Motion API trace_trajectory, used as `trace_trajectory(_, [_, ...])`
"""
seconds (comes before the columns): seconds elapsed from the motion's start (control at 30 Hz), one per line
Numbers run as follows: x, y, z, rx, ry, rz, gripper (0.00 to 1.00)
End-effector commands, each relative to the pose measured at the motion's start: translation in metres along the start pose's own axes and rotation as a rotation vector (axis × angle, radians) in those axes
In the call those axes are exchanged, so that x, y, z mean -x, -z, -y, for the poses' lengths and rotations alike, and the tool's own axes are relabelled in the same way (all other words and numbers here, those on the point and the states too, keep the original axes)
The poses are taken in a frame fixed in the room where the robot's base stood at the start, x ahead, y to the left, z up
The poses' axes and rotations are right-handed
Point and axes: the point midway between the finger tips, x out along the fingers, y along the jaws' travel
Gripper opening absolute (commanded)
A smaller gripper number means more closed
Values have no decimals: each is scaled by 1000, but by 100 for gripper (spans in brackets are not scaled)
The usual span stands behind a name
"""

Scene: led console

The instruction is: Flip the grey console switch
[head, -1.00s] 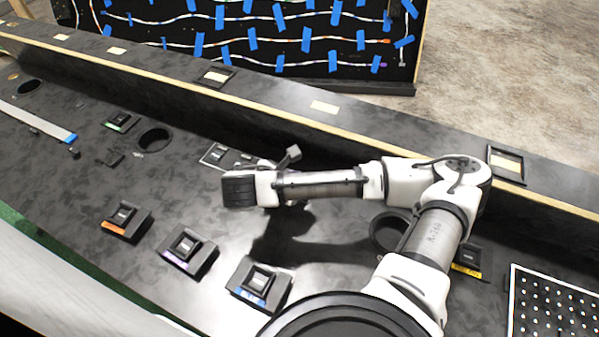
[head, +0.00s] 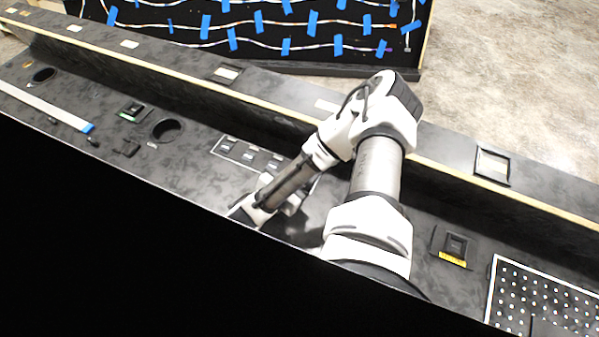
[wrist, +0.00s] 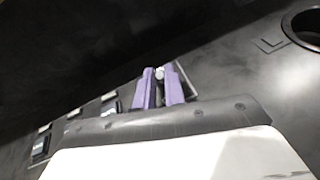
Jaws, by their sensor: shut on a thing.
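In the wrist view, my gripper (wrist: 162,88) has two purple fingers close together over the right end of a white-outlined switch panel. It is shut on a small pale grey switch (wrist: 159,72), whose rounded tip shows between the fingertips. The fingers and palm hide the rest of it, so I cannot tell its position. Other switches (wrist: 110,101) of the panel sit to the left of the fingers. In the head view, the panel (head: 246,154) lies left of my arm, which hides its right end. My fingers are not visible there.
A round hole (head: 166,130) lies left of the panel. A raised ledge (head: 240,92) runs behind the black console. A yellow-labelled switch box (head: 454,248) and a dotted panel (head: 540,295) are at the right. Black covers the lower left of the head view.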

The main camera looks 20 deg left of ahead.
Motion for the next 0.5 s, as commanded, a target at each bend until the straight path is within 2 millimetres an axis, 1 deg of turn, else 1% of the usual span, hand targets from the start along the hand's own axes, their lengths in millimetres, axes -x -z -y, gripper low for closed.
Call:
trace_trajectory(0.37, [0, 0, 1, 1, 1, 2, 0])
trace_trajectory(0.4, [0, 0, 1, 1, 1, 2, 15])
trace_trajectory(0.5, [0, 0, 1, 1, 1, 1, 28])
